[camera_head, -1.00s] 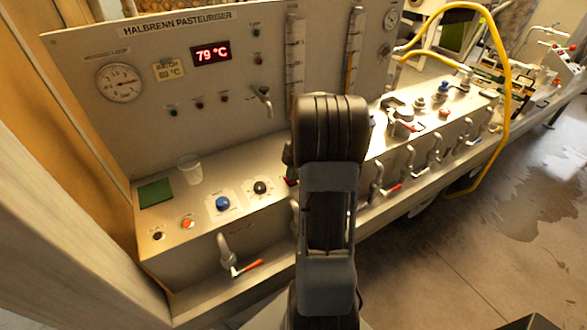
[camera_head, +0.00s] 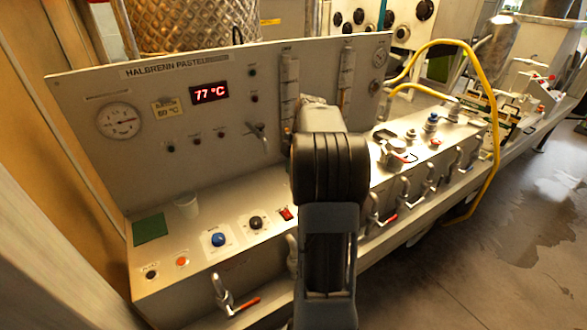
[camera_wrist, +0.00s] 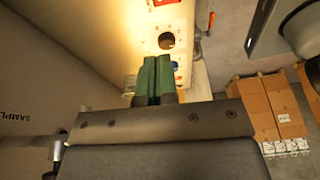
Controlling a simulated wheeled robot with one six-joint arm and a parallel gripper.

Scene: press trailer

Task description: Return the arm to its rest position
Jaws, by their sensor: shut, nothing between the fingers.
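My gripper shows in the wrist view, where its two green fingers (camera_wrist: 153,78) are closed together with nothing between them. In the head view my dark arm rises in the middle of the picture, in front of the pasteuriser panel (camera_head: 75,88). My gripper is hidden behind the arm there.
A red-handled tap (camera_head: 235,304) sticks out below. A yellow hose (camera_head: 485,90) arches at right. Open floor (camera_head: 520,240) lies at right.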

